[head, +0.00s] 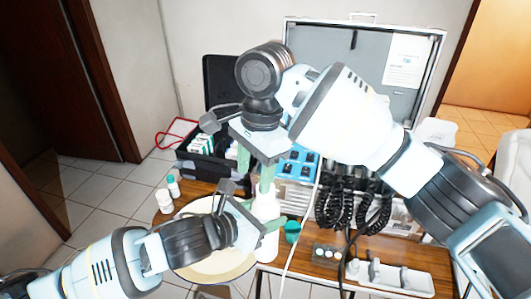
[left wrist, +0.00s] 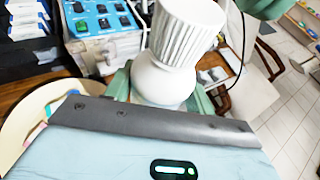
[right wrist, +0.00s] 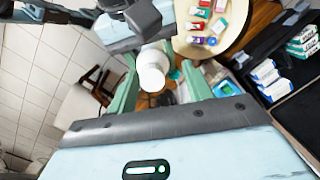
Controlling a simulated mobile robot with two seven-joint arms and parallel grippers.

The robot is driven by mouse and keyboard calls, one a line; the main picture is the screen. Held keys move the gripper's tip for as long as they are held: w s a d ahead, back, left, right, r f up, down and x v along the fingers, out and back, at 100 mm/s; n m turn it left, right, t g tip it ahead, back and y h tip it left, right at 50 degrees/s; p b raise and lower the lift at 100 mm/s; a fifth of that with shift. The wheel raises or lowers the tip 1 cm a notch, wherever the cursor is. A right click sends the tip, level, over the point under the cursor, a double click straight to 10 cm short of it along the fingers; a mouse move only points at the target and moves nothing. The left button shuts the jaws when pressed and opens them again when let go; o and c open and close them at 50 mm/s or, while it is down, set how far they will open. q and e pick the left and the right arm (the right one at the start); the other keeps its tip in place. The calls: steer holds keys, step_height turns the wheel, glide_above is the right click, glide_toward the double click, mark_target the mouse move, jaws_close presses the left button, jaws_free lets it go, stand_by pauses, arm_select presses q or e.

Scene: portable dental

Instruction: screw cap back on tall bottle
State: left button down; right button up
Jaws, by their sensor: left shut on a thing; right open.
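The tall white bottle (head: 267,207) stands upright near the front edge of the wooden table. My left gripper (head: 262,222) is shut on it; the left wrist view shows its rounded white shoulder (left wrist: 163,82) between the green fingers. A ribbed white cap (left wrist: 185,35) sits on the bottle's top; I cannot tell how tightly it is seated. My right gripper (head: 257,170) is above the bottle, pointing down, with its fingers apart. In the right wrist view, the round white cap (right wrist: 153,68) lies between the open fingers, with a gap at the right finger.
A round cream tray (head: 240,270) is left of the bottle. Two small bottles (head: 166,201) stand at the table's left. A green cup (head: 292,231) is close on the right. An open case (head: 362,70) with coiled black hoses (head: 345,205) is behind; a white holder (head: 395,278) lies front right.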

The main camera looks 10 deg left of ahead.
steer(key=n, duration=0.5)
steer(key=shift+d+r, duration=0.15)
steer(key=shift+r, duration=0.2)
steer(key=n, duration=0.3)
steer(key=shift+r, duration=0.2)
steer(key=n, duration=0.4)
steer(key=shift+d+r+n+h, duration=0.2)
steer(key=shift+r+n+h, duration=0.1)
steer(key=shift+n, duration=0.1)
steer(key=n, duration=0.4)
steer(key=shift+d+r+n, duration=0.15)
steer(key=shift+r+n, duration=0.05)
steer(key=shift+n, duration=0.1)
steer(key=n, duration=0.3)
steer(key=shift+d+r, duration=0.1)
steer(key=shift+r, duration=0.05)
steer(key=n, duration=0.4)
steer(key=shift+d+r+n, duration=0.15)
steer(key=shift+r+n, duration=0.15)
steer(key=shift+n, duration=0.1)
steer(key=n, duration=0.4)
steer(key=shift+w+d+r+n+h, duration=0.1)
steer(key=shift+d+r+n+h, duration=0.05)
steer(key=shift+r+n+h, duration=0.15)
steer(key=n, duration=0.4)
steer(key=shift+d+r, duration=0.15)
steer(key=shift+r, duration=0.05)
